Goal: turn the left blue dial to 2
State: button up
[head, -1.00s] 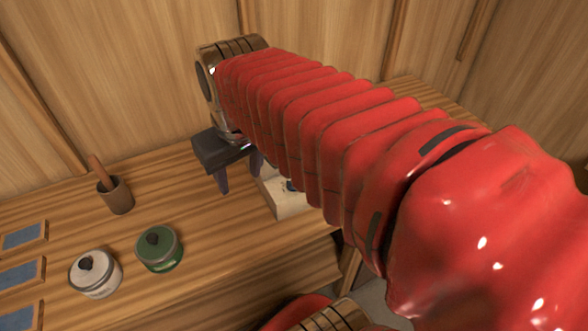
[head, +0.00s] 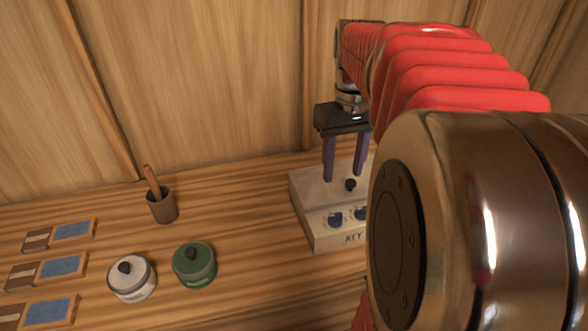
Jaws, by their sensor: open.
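A pale box (head: 306,212) with the letters "KEY" on its front stands on the wooden bench, partly hidden by my arm. A small black knob (head: 350,184) is on the box's top. My gripper (head: 344,177) points down above the back of the box, its two purple fingers apart and nothing between them. I cannot read the dial's setting.
A white lidded pot (head: 132,279) and a green lidded pot (head: 195,264) stand to the left. Behind them is a brown cup (head: 162,207) with a wooden handle in it. Several blue-panelled frames (head: 60,269) lie at far left. The bench between cup and box is clear.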

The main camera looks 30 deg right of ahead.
aim_at(337, 214)
jog(key=shift+f, duration=0.1)
notch_tip(337, 214, down, 14)
jog(key=shift+r, duration=0.15)
dwell(0.6)
jog(key=c, duration=1.1)
